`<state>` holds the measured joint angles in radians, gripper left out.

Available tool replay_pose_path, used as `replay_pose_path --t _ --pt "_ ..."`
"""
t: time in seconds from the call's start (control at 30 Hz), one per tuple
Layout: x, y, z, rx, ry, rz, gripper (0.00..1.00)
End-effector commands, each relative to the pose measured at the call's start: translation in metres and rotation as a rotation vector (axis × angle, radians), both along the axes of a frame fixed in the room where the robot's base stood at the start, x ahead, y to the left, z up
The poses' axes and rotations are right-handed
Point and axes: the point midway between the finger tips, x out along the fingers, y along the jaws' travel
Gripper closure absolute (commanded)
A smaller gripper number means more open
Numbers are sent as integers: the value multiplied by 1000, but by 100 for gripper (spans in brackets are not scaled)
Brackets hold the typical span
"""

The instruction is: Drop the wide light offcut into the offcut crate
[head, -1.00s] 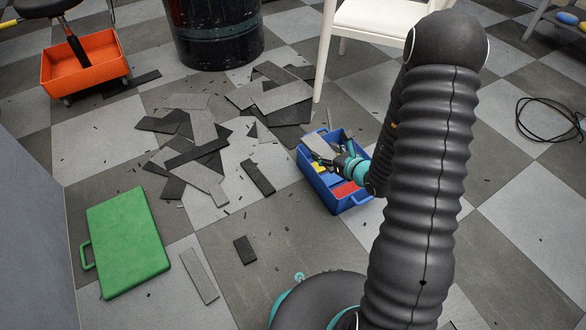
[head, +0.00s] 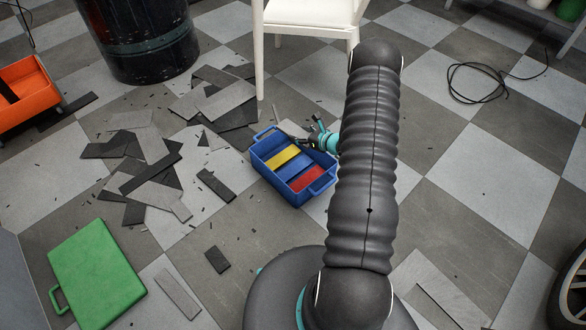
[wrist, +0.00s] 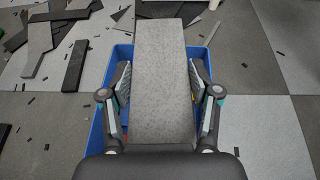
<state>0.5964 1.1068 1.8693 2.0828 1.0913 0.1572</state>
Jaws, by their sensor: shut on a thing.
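My gripper (wrist: 160,95) is shut on a wide light grey offcut (wrist: 163,70), which points away from the wrist between the two fingers. In the wrist view the blue crate (wrist: 97,130) lies below and behind the offcut, its side walls showing on both sides. In the head view my gripper (head: 318,138) is by the far right corner of the blue crate (head: 282,192); the held offcut is hard to make out there. Yellow, blue and red pieces (head: 284,157) show inside the blue crate. How high the offcut is above it I cannot tell.
Loose dark and light offcuts (head: 150,190) lie in piles left of the blue crate. A white chair (head: 305,15) and a dark drum (head: 140,40) stand behind. A green case (head: 95,275) lies front left, an orange bin (head: 30,95) far left. A black cable (head: 480,85) lies right.

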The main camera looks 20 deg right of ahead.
Motion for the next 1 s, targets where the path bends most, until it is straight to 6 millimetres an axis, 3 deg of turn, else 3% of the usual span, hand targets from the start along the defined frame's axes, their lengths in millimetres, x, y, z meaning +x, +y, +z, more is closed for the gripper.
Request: replay_pose_path --t 0.6,0.97,1.0 --pt "0 -2 -54 1 -2 -3 77" --pt "0 -2 -58 -1 -1 -3 77" --pt "0 -2 -58 -1 -1 -3 28"
